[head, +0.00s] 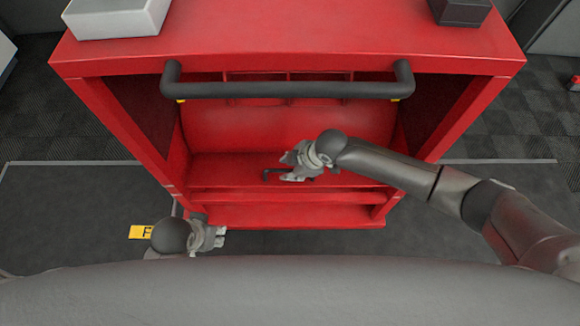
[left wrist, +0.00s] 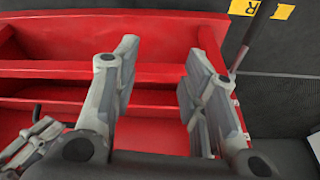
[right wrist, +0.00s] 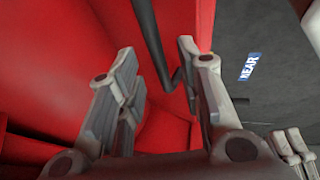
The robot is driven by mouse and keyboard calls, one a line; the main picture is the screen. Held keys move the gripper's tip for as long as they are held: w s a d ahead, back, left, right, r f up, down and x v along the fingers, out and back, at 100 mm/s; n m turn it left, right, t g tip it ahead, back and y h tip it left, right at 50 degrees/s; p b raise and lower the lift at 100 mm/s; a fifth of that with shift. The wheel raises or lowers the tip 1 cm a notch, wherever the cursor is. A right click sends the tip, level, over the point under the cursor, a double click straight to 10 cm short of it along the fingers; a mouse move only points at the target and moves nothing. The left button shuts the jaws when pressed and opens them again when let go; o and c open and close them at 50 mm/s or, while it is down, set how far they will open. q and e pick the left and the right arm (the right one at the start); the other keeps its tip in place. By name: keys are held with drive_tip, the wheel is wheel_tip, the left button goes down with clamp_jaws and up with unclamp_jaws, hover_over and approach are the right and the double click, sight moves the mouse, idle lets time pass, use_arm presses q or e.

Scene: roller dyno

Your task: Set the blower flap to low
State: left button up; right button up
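The red blower housing (head: 420,50) fills the middle of the head view. Inside its open front is a curved red panel (head: 280,125) above a red ledge (head: 225,168); I cannot tell which part is the flap. A small black handle (head: 268,173) shows at the ledge, partly hidden by my right gripper (head: 288,165). In the right wrist view, the dark handle bar (right wrist: 152,45) reaches down between the open fingers of the right gripper (right wrist: 157,75); contact is unclear. My left gripper (head: 222,237) is open and empty at the housing's lower left; its fingers are apart in the left wrist view (left wrist: 158,70).
A thick black bar (head: 290,89) crosses the top of the opening. A white box (head: 115,18) and a dark box (head: 460,10) stand on the housing. A yellow floor label (head: 140,232) lies at left, and a blue NEAR label (right wrist: 250,67) shows in the right wrist view.

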use_arm(q)
drive_tip(key=shift+r, duration=0.65)
use_arm(e)
drive_tip(key=shift+w+a+f, duration=0.1)
drive_tip(key=shift+a+f, duration=0.1)
drive_tip(key=shift+f, duration=0.25)
use_arm(q)
drive_tip(key=shift+s, duration=0.1)
use_arm(e)
drive_tip(key=shift+c, duration=0.2)
use_arm(q)
drive_tip(key=shift+r, duration=0.55)
use_arm(e)
clamp_jaws()
